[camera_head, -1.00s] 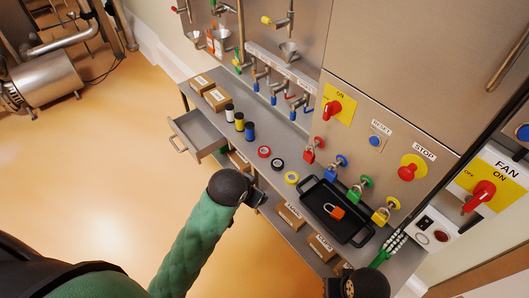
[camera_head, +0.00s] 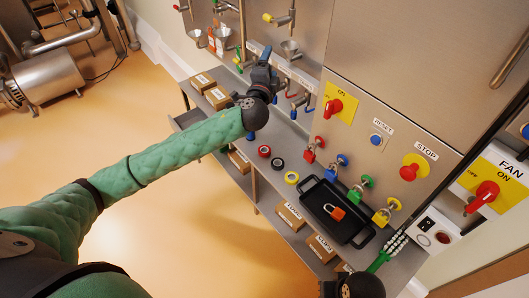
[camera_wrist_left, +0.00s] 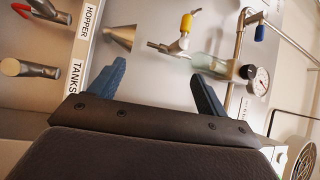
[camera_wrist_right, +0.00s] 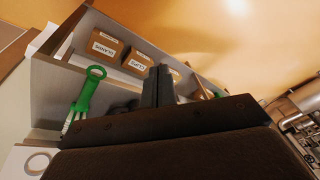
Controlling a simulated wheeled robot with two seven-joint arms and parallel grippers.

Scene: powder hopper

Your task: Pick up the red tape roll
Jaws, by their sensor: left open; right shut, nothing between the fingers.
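The red tape roll (camera_head: 264,151) lies flat on the grey worktop in the head view, left of a black roll (camera_head: 277,164) and a yellow roll (camera_head: 291,178). My left gripper (camera_head: 264,62) is open and empty, raised near the panel with the valves, well beyond the red roll. It also shows in the left wrist view (camera_wrist_left: 158,85), pointing at the panel. My right gripper (camera_wrist_right: 158,88) is shut and empty in the right wrist view, low by the bench's right end. In the head view only its wrist shows at the bottom edge.
Several coloured padlocks hang on the steel panel behind. Small boxes (camera_head: 218,97) stand at the worktop's far left end. Valves and a pressure gauge (camera_wrist_left: 259,82) are near my left gripper.

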